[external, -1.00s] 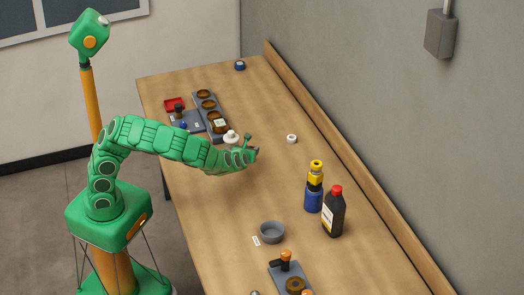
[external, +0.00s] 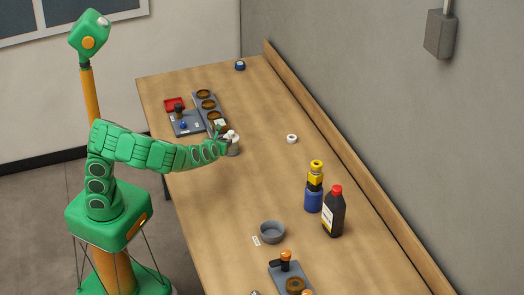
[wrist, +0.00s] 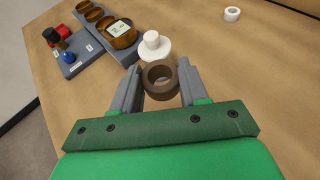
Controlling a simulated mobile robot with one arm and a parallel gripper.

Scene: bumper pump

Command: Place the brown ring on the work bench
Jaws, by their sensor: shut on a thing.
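The brown ring (wrist: 160,94) is between the two grey fingers of my gripper (wrist: 158,68) in the wrist view. The fingers are shut on its sides, and its hole shows from above. In the external view my gripper (external: 227,146) is over the left part of the wooden work bench (external: 275,185), beside the white knobbed piece. I cannot make out the ring clearly there. The bench also shows in the wrist view (wrist: 245,75). The gap between ring and bench is hard to judge.
The white knobbed piece (wrist: 152,47) stands just beyond the ring. A grey tray with brown round cups (wrist: 96,15) lies beyond it, to the left. A white roll (external: 291,139), bottles (external: 334,212) and a grey bowl (external: 272,234) stand elsewhere. The bench middle is clear.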

